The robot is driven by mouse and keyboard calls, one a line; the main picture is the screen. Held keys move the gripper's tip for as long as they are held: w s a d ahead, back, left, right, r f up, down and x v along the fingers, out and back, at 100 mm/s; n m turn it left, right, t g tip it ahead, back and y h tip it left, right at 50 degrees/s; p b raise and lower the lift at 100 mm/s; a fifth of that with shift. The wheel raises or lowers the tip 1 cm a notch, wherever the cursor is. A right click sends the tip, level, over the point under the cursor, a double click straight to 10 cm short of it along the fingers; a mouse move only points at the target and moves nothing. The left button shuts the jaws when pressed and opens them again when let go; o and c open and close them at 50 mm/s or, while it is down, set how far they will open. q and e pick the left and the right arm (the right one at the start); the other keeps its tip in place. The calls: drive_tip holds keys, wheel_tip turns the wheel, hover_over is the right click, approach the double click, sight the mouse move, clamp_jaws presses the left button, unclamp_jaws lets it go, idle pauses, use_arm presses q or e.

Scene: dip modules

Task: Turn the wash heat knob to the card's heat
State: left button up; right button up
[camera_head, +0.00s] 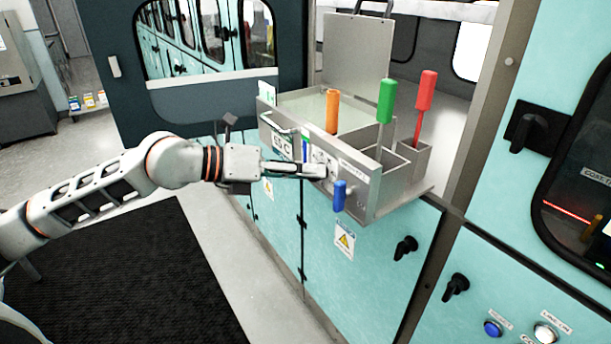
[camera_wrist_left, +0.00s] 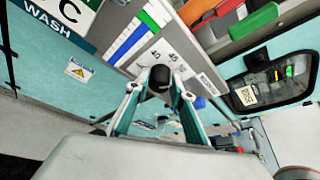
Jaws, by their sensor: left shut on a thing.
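The wash heat knob (camera_wrist_left: 160,77) is dark and sits on a pale dial plate on the front panel (camera_head: 358,182) of the grey dip unit. My left gripper (camera_head: 322,170) reaches it from the left and is shut on it, with a finger on each side in the left wrist view (camera_wrist_left: 160,88). The gripper hides most of the knob in the head view. The dial marks beside it are small; some look like 45. The white card (camera_head: 281,147) hangs left of the knob; its large text ends in C, but the number is unclear. My right gripper is not in view.
A blue handle (camera_head: 339,196) sticks out just right of the knob. Orange (camera_head: 332,111), green (camera_head: 386,100) and red (camera_head: 425,92) handles stand up from the unit. A striped colour label (camera_wrist_left: 131,40) lies between card and knob. The floor in front is clear.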

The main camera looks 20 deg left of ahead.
use_arm(q)
drive_tip(key=m+y+b, duration=0.1)
drive_tip(key=m+b, duration=0.1)
drive_tip(key=m+t+y+b, duration=0.1)
drive_tip(key=m+b, duration=0.1)
drive_tip(key=m+t+y+b, duration=0.1)
drive_tip(key=m+b, duration=0.1)
drive_tip(key=b, duration=0.1)
drive_tip(key=shift+s+d+f+y, duration=0.1)
drive_tip(key=shift+s+d+y, duration=0.1)
drive_tip(key=shift+d+y, duration=0.1)
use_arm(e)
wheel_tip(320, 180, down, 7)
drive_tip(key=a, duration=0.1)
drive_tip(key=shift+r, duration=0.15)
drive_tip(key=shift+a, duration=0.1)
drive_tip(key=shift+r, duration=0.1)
use_arm(q)
drive_tip(key=o, duration=0.9)
drive_tip(key=shift+o, duration=1.2)
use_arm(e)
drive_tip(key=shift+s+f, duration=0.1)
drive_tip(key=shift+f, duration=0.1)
